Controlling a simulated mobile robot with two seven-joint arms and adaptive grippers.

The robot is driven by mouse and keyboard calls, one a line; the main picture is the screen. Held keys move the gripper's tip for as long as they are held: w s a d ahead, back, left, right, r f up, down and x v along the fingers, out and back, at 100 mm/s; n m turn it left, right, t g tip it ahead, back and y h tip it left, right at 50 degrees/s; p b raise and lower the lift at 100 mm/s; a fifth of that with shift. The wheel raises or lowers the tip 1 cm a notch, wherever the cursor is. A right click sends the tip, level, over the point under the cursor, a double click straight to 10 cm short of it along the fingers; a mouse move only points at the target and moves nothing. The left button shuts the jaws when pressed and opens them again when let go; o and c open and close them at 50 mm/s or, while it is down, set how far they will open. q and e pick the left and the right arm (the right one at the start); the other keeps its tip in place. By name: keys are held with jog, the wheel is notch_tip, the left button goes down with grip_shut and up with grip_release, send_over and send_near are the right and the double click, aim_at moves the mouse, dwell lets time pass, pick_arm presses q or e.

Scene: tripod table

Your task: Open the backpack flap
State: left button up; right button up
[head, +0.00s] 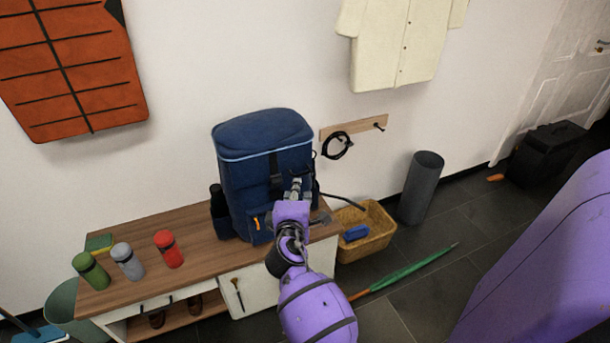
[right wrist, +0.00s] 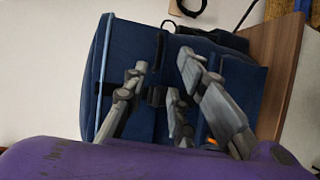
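A blue backpack (head: 245,170) stands upright on the wooden bench. Its top flap (head: 262,132), edged with light blue piping, lies down over the top. A dark strap (head: 274,170) runs down the front from the flap. My right gripper (head: 297,186) is at the front of the pack, beside the strap. In the right wrist view the pack (right wrist: 120,60) appears turned sideways. The fingers of my right gripper (right wrist: 163,65) are spread there, with the dark strap and buckle (right wrist: 157,95) between them in the picture. I cannot tell whether they touch it. My left gripper is not in view.
Green, grey and red bottles (head: 168,249) stand on the bench (head: 190,245) left of the pack. A wicker basket (head: 375,240) and a dark cylindrical bin (head: 420,188) stand at right. A green umbrella (head: 415,265) lies on the floor. A wall rack (head: 353,128) hangs near the pack.

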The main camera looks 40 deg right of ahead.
aim_at(300, 175)
jog(key=shift+w+d+f+n, duration=0.1)
jog(key=shift+w+d+n, duration=0.2)
jog(key=shift+w+d, duration=0.95)
jog(key=x, duration=0.4)
jog(key=shift+f, duration=0.1)
jog(key=shift+a, duration=0.1)
grip_shut()
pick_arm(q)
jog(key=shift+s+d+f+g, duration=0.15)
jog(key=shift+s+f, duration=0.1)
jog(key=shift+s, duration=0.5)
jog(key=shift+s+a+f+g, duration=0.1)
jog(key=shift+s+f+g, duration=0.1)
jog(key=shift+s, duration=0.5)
